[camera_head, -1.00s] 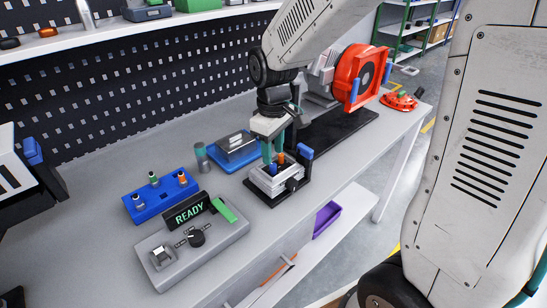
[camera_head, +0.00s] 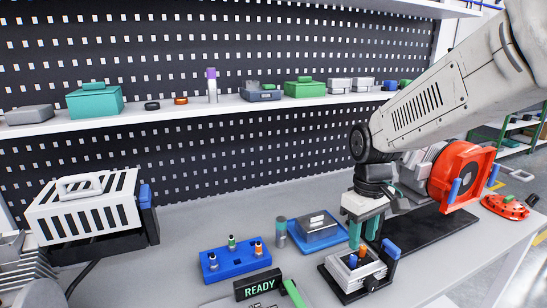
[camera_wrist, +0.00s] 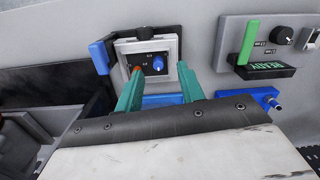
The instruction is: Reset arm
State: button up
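My gripper (camera_head: 363,242) points down over a small grey vise-like fixture (camera_head: 345,277) on the bench. An orange peg (camera_head: 362,253) and a blue peg (camera_head: 353,262) stand in the fixture, just below the fingertips. In the wrist view my gripper (camera_wrist: 160,72) shows two teal fingers spread apart with nothing held between them. The orange peg (camera_wrist: 136,70) is close to the left fingertip there; whether they touch cannot be told. The blue peg (camera_wrist: 158,65) shows between the fingers. My arm reaches in from the upper right in the head view.
A blue rack (camera_head: 236,262) with several pegs, a READY display (camera_head: 259,284) and a blue tray (camera_head: 318,234) stand left of the fixture. A red reel unit (camera_head: 462,175) is to the right. A shelf (camera_head: 130,118) with boxes runs behind. A white slatted unit (camera_head: 85,208) stands left.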

jog(key=s+d+r+m+t, duration=0.1)
jog(key=s+r+m, duration=0.1)
jog(key=s, duration=0.8)
jog(key=s+d+r+m+t, duration=0.1)
jog(key=s+r, duration=0.4)
jog(key=s, duration=0.6)
jog(key=shift+d+r+m, duration=0.25)
jog(key=shift+d+m, duration=0.25)
jog(key=shift+m, duration=0.6)
jog(key=shift+c, duration=0.2)
